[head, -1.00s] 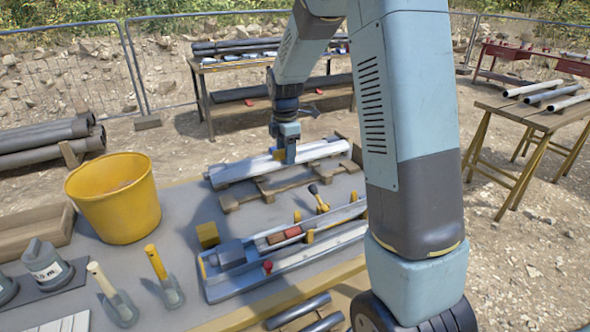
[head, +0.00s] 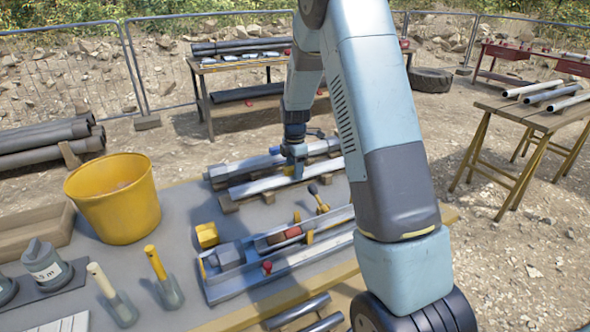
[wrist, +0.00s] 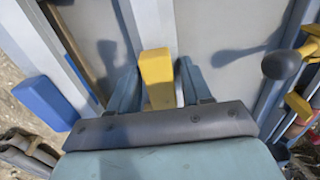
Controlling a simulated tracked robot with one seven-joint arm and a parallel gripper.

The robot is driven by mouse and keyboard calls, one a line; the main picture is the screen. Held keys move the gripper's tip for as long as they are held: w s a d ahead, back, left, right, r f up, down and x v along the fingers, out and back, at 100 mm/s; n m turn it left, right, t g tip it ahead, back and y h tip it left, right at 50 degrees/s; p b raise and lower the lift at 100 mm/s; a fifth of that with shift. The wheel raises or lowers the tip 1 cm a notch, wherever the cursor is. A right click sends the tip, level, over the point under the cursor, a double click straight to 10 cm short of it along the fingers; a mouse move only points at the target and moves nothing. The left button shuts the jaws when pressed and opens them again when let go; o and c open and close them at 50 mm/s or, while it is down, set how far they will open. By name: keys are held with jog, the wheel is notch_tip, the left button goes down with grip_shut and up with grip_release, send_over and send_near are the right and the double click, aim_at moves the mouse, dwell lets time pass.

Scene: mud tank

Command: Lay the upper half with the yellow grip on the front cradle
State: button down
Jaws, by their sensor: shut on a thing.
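The upper half (head: 255,188) is a long pale grey channel piece lying left to right in the head view. Its yellow grip (wrist: 157,78) stands between my fingers in the wrist view. My gripper (head: 295,170) is shut on that grip from above. The front cradle (head: 229,206) shows as wooden blocks under the near side of the upper half. I cannot tell whether the half touches them or hangs just above. The other half (head: 225,172), grey-blue, lies behind it on the rear supports.
A blue-grey trough (head: 225,290) with coloured parts lies nearer. A dark-knobbed lever (head: 318,196) stands between it and the cradle. A yellow block (head: 207,235) sits left of the lever. A yellow bucket (head: 112,200) and trowel-like tools fill the table's left.

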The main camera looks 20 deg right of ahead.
jog(key=shift+f, duration=0.4)
jog(key=shift+c, duration=2.4)
grip_release()
jog(key=shift+r, duration=0.1)
